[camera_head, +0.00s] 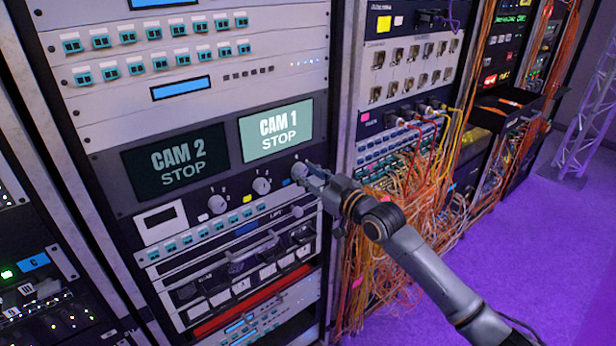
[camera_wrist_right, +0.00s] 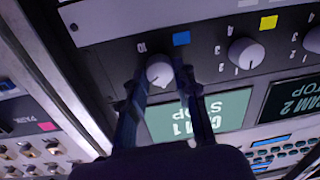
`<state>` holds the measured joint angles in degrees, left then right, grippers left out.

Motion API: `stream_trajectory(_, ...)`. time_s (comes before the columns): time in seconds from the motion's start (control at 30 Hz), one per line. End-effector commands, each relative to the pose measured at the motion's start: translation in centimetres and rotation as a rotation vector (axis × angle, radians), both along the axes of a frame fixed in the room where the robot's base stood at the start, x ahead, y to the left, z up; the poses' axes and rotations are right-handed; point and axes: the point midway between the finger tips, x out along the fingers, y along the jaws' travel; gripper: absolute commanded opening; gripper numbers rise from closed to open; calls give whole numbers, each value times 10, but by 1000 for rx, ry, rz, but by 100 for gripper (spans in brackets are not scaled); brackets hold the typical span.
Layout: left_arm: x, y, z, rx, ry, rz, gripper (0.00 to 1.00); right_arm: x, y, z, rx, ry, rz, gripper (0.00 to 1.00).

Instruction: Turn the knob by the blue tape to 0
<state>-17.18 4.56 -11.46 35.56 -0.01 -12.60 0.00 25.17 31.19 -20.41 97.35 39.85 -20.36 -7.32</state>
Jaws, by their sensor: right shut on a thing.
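The pale round knob by the blue tape (camera_wrist_right: 160,71) sits on the dark panel under the lit CAM 1 STOP screen (camera_head: 278,129). It shows in the head view (camera_head: 299,171) at the tip of my right gripper. My right gripper (camera_wrist_right: 160,80) is shut on the knob, with one finger on each side. Small numerals show near the knob, but I cannot tell its setting. My left gripper is not in view.
Another knob (camera_head: 261,186) with yellow tape (camera_head: 247,199) near it and a third knob (camera_head: 217,203) stand left along the panel. The CAM 2 STOP screen (camera_head: 175,160) is dark. Orange cables (camera_head: 390,250) hang from the rack to the right. Purple floor lies open beyond.

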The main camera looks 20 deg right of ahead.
Motion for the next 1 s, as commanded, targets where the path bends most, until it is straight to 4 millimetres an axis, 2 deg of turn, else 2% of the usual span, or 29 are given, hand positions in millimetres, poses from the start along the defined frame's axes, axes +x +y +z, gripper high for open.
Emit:
stream_trajectory(0.6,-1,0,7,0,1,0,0,0,1,2,-553,-202,0,0)
stream_trajectory(1.0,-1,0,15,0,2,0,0,0,2,2,-841,-306,-1,0)
